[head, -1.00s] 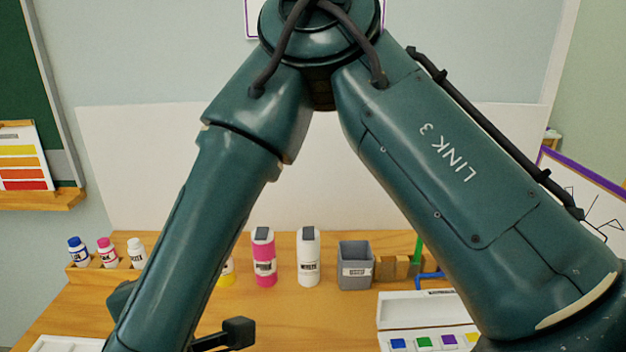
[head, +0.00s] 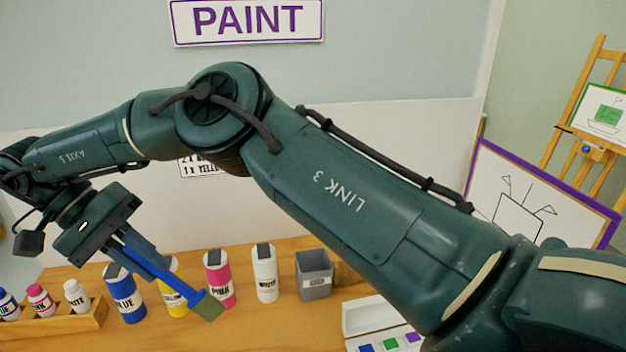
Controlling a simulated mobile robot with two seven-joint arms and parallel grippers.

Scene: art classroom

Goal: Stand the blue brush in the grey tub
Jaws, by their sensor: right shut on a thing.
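The blue brush (head: 165,277) is in my right gripper (head: 140,253), at the left of the head view. My right gripper is shut on its handle. The brush is tilted, its olive bristle end pointing down to the right, in front of the yellow and pink bottles. The grey tub (head: 314,288) stands upright on the wooden table, right of the white bottle and apart from the brush. My left gripper is not in view.
A blue bottle (head: 124,300), a yellow bottle (head: 176,301), a pink bottle (head: 219,283) and a white bottle (head: 265,278) stand in a row left of the tub. A wooden rack (head: 70,323) holds small bottles. A white paint box (head: 368,316) is right of the tub, partly behind my arm.

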